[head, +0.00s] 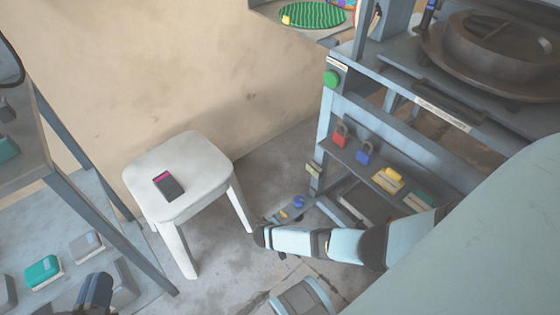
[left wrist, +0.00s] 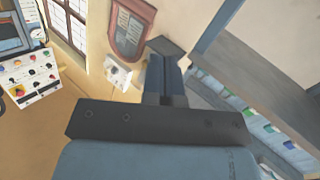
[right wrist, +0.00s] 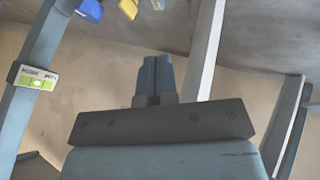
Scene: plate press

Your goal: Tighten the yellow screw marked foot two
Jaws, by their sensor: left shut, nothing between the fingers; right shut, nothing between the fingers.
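A yellow screw (head: 284,214) sits low at the foot of the press, beside a blue screw (head: 298,201). The yellow screw (right wrist: 128,8) and blue screw (right wrist: 90,10) also show at the top edge of the right wrist view, partly cut off. I cannot read any foot marking. My right gripper (right wrist: 155,62) is shut and empty, apart from the screws, which lie beyond its tips. In the head view, my right arm hides its fingers.
A white stool (head: 190,155) carries a dark box with a pink end (head: 168,186). The press shelf holds padlocks (head: 340,135) and small boxes (head: 389,178). A label (right wrist: 37,76) is on a press leg. A rack (head: 75,200) stands left. Some floor between is free.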

